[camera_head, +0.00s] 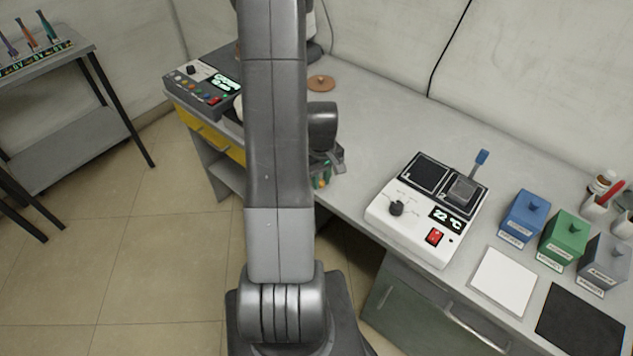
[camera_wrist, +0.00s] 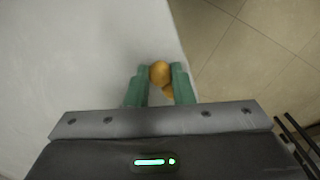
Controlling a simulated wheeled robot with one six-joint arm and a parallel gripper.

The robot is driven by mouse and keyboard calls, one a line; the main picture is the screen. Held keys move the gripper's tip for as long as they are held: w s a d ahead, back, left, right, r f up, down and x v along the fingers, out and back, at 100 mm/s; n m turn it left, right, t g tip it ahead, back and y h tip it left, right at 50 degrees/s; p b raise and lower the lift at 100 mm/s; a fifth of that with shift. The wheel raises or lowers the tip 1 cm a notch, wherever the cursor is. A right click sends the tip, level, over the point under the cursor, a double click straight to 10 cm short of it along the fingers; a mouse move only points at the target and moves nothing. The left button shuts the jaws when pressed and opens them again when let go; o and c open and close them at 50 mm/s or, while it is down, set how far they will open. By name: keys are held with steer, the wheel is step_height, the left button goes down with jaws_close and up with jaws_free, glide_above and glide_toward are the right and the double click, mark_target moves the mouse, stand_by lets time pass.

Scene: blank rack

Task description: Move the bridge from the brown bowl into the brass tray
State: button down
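My gripper (camera_wrist: 160,74) has green fingers, and a small rounded orange-gold piece (camera_wrist: 160,71) sits between their tips, touching both; I take it to be the bridge. A bit of it also shows lower between the fingers. In the camera_head view my gripper (camera_head: 322,178) is near the front edge of the bench, mostly hidden by my arm. In the wrist view it hangs over the bench edge, with floor to the right. I can make out neither the brown bowl nor the brass tray; my arm covers part of the bench.
The grey bench (camera_head: 385,125) has clear room at the middle back. A copper-coloured disc with a knob (camera_head: 320,83) lies there. A white heating unit (camera_head: 425,210) stands to the right, with blue (camera_head: 522,218), green (camera_head: 564,238) and grey (camera_head: 603,262) boxes beyond. A control box (camera_head: 205,90) is left.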

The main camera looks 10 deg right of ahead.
mark_target(321, 183)
step_height(321, 183, up, 10)
steer(key=shift+b, duration=0.3)
stand_by(0.5)
